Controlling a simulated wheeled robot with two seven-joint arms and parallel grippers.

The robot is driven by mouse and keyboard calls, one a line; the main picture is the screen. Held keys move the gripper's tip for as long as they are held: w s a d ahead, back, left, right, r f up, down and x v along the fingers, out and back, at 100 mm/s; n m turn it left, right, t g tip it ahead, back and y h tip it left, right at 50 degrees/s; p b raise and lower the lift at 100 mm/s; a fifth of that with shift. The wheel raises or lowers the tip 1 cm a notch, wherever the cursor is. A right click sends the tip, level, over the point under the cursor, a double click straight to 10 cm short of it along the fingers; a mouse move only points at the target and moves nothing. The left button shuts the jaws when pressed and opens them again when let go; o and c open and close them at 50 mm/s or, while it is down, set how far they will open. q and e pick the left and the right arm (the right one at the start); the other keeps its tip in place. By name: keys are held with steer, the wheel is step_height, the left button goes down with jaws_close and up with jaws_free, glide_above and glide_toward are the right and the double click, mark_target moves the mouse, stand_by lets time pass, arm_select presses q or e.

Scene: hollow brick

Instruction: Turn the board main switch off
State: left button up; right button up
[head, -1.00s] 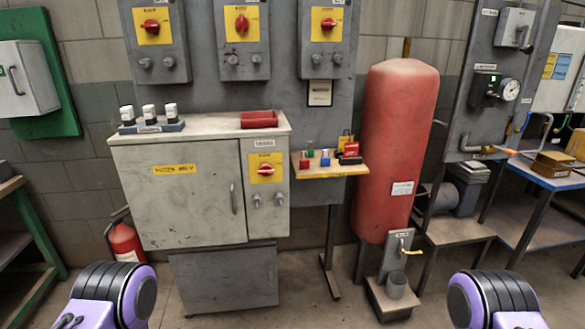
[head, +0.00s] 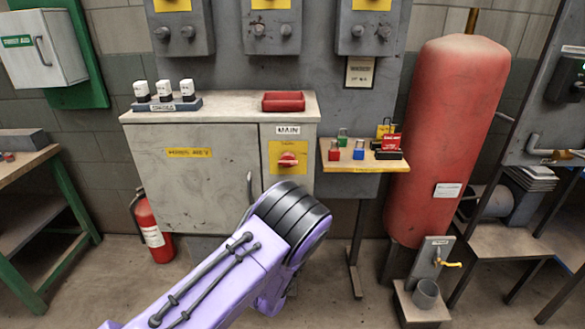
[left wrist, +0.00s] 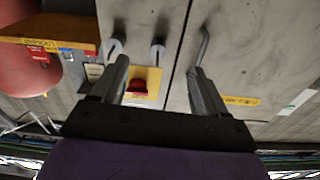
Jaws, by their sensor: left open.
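The board main switch is a red rotary knob (head: 288,159) on a yellow plate under a MAIN label, on the right door of the grey cabinet (head: 190,175). Its handle looks roughly level in the head view. In the left wrist view the red knob (left wrist: 138,86) shows between the fingers, closer to the left-hand one. My left gripper (left wrist: 158,66) is open and empty, pointing at the cabinet front; I cannot tell its distance. In the head view my purple left arm hides that gripper and the cabinet's lower right. My right gripper is out of view.
The grey door handle (head: 249,190) is left of the switch; it also shows near a finger in the left wrist view (left wrist: 204,45). A wooden shelf (head: 362,162) with padlocks juts out right of the cabinet. A red tank (head: 450,130) stands further right.

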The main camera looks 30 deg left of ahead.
mark_target(288, 164)
arm_select(q)
steer(key=w+d+r+t+y, duration=0.1)
steer(key=w+r+t, duration=0.15)
steer(key=r, duration=0.25)
steer(key=w+r+t+y, duration=0.1)
steer(key=w+r, duration=0.3)
steer(key=r, duration=0.2)
steer(key=p+x, duration=0.2)
steer(key=x, duration=0.7)
steer(key=shift+a+f, duration=0.15)
steer(key=shift+a, duration=0.1)
steer(key=shift+c, duration=0.3)
steer(key=shift+n, duration=0.3)
steer(key=c, duration=0.7)
